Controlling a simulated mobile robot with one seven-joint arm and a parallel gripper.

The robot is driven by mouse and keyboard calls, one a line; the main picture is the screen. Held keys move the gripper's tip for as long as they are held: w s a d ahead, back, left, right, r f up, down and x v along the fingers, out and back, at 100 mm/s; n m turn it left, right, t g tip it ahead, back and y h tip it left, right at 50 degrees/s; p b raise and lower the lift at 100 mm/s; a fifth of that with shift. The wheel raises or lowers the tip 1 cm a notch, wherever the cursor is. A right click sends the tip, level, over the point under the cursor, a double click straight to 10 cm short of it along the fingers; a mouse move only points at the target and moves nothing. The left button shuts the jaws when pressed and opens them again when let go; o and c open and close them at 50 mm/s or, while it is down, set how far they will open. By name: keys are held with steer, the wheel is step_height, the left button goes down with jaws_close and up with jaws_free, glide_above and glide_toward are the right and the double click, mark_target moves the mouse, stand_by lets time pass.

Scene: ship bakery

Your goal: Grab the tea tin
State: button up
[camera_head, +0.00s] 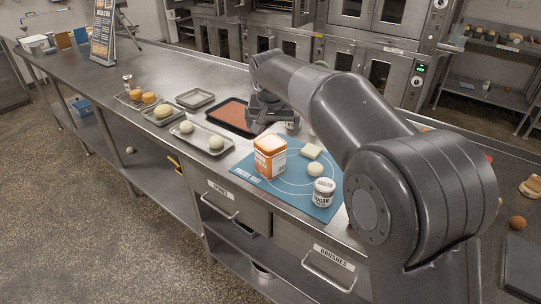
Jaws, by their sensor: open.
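An orange and white box-shaped container (270,158) stands upright on the blue mat (249,168). It may be the tea tin, but its label is too small to read. My gripper (258,117) is open, behind this container and above the counter near the dark tray's right end. Nothing shows between its fingers. Another small container (292,126) shows partly under my arm, just right of the gripper. My arm hides most of it, so I cannot tell what it is.
On the mat are a white sugar jar (323,193), a pale round dough ball (315,169) and a pale square block (311,151). A dark tray with a reddish-brown surface (231,114) lies behind. Trays with dough (202,137) stand left. The far-left counter is mostly clear.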

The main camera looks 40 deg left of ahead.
mark_target(270, 143)
steer(key=shift+s+a+f, duration=0.2)
steer(key=shift+a+f, duration=0.1)
steer(key=shift+a, duration=0.3)
steer(key=shift+a+f, duration=0.15)
steer(key=shift+f, duration=0.1)
steer(key=x, duration=1)
steer(key=shift+d+f, duration=0.2)
steer(key=shift+d, duration=0.05)
steer(key=shift+c, duration=0.2)
steer(key=c, duration=0.8)
steer(key=shift+c, duration=0.3)
steer(key=shift+r, duration=0.15)
